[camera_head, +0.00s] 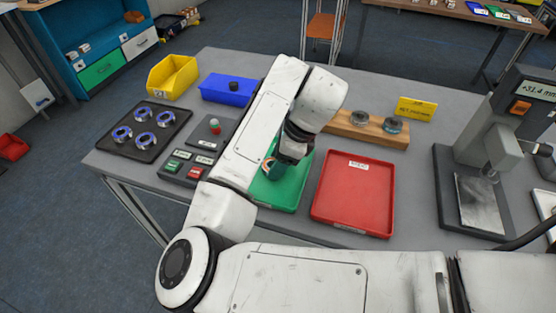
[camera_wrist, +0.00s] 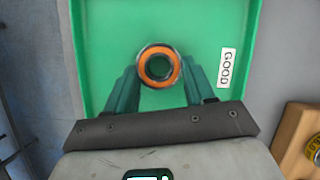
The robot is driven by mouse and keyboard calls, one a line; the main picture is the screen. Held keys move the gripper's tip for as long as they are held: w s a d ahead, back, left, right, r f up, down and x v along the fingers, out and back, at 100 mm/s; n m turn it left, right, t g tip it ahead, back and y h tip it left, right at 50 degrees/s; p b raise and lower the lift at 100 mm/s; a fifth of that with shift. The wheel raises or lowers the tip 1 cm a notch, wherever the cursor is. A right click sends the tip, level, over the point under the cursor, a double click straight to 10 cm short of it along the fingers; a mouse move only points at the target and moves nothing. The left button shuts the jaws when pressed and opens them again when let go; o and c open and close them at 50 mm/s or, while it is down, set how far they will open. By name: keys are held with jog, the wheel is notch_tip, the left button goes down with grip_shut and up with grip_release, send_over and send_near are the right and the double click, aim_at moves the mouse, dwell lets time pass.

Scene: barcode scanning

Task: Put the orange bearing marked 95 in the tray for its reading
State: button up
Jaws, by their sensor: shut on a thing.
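The orange bearing (camera_wrist: 143,66) is a metal ring with an orange face and a dark centre, held between the two green fingertips of my gripper (camera_wrist: 160,76) in the wrist view. In the head view, a small orange edge of it shows beside my gripper (camera_head: 279,165), mostly hidden by the arm. The gripper is over the green tray (camera_head: 301,180), whose label reads GOOD in the wrist view (camera_wrist: 100,30). I cannot tell how high the bearing is above the tray floor. The mark 95 is not readable.
A red tray (camera_head: 353,205) stands right of the green one. A gauge stand (camera_head: 471,180) with a +31.4 mm display is at the right. A wooden block (camera_head: 365,132) holds round parts. A black tray (camera_head: 145,145) holds several bearings; blue (camera_head: 226,91) and yellow (camera_head: 172,77) bins stand behind.

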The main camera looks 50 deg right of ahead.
jog(key=o, duration=1.2)
jog(key=shift+f, duration=0.15)
jog(key=shift+o, duration=0.2)
jog(key=shift+r, duration=0.3)
jog(key=p+v, duration=0.2)
jog(key=v, duration=0.9)
jog(key=shift+s+r+p, duration=0.15)
jog(key=shift+r+p, duration=0.15)
jog(key=shift+r, duration=0.05)
jog(key=shift+d, duration=0.1)
